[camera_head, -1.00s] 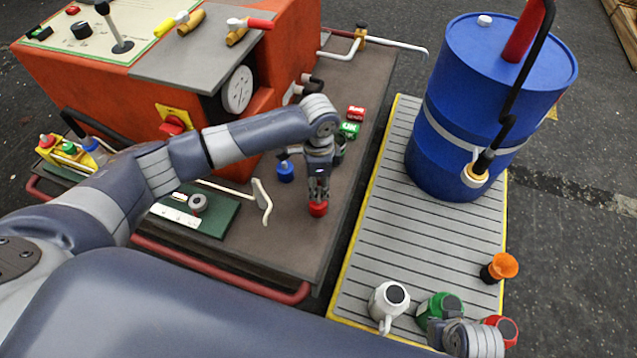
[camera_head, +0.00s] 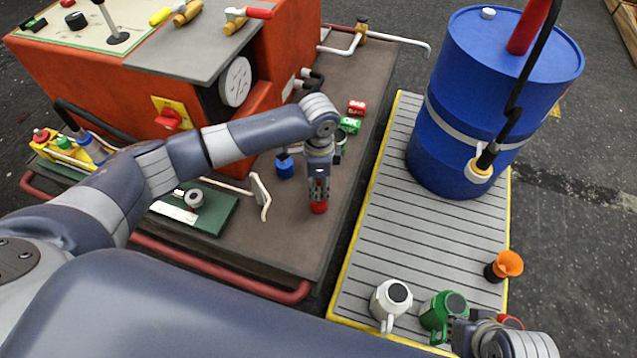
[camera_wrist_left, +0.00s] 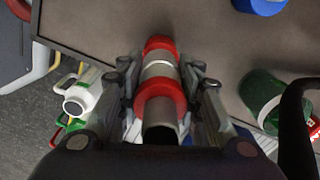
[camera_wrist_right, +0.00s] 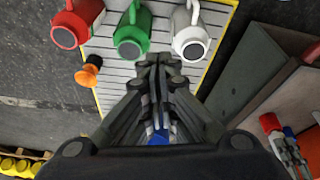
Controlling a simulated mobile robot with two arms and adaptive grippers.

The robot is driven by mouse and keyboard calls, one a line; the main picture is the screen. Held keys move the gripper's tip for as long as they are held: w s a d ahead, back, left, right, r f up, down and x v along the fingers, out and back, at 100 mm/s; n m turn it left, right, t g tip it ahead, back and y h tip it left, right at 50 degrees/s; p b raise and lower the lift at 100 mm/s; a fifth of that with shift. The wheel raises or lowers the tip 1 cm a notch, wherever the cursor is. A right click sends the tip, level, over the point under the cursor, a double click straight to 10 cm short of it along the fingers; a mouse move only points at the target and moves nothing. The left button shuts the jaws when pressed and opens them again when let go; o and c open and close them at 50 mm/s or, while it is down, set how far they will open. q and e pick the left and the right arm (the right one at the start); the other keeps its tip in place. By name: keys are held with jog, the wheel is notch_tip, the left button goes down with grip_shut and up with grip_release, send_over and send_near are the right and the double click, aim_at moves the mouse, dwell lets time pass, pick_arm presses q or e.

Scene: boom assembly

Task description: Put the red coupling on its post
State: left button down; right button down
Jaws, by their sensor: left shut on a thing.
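The red coupling (camera_head: 319,207) has red ends and a silver middle band in the left wrist view (camera_wrist_left: 160,75). It is upright at the brown bench top, near its right edge. My left gripper (camera_head: 319,192) points down and is shut on it, one finger on each side. I cannot tell whether its lower end touches the bench. I cannot make out which part is its post. My right gripper (camera_wrist_right: 158,65) looks shut and empty, over the slatted platform by the jugs.
A blue coupling (camera_head: 285,168) and a green cylinder (camera_wrist_left: 264,100) stand near the left gripper. A bent white rod (camera_head: 261,195) and green board (camera_head: 218,212) lie left. The slatted platform (camera_head: 420,235) carries a blue drum (camera_head: 455,120), white jug (camera_head: 390,302) and green jug (camera_head: 442,312).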

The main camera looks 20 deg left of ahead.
dwell(0.8)
pick_arm(q)
jog(key=shift+p, duration=0.45)
pick_arm(e)
jog(key=shift+x, duration=2.05)
jog(key=shift+s+a+f, duration=0.1)
jog(key=shift+s+f, duration=0.05)
jog(key=shift+s, duration=0.05)
jog(key=shift+w, duration=0.2)
